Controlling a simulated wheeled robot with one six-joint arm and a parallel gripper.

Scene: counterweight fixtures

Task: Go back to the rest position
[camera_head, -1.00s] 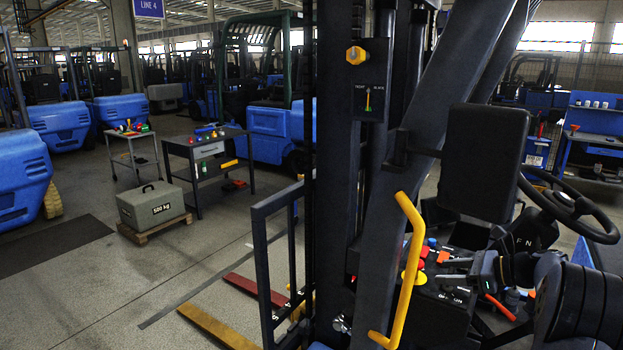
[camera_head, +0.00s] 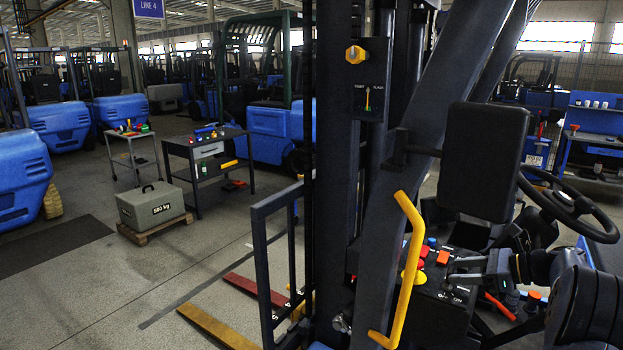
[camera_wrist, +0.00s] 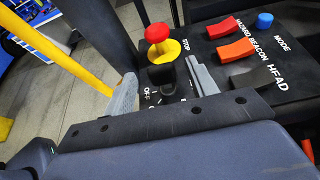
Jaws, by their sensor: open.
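My gripper (camera_wrist: 162,92) is open in the wrist view, with its two grey fingers apart. A black rotary switch (camera_wrist: 160,76) with OFF lettering beside it shows between the fingers; I cannot tell whether they touch it. A red stop button (camera_wrist: 157,33) on a yellow base stands just beyond. In the head view my gripper (camera_head: 463,270) is small, at the lower right, over the dark control panel (camera_head: 435,306). Nothing shows held in it.
A yellow grab handle (camera_head: 412,255) stands left of the panel, and also shows in the wrist view (camera_wrist: 62,52). Red hazard (camera_wrist: 224,27) and orange beacon (camera_wrist: 237,50) rockers and a blue mode knob (camera_wrist: 265,20) are nearby. A steering wheel (camera_head: 566,200) and black screen (camera_head: 486,160) rise above.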

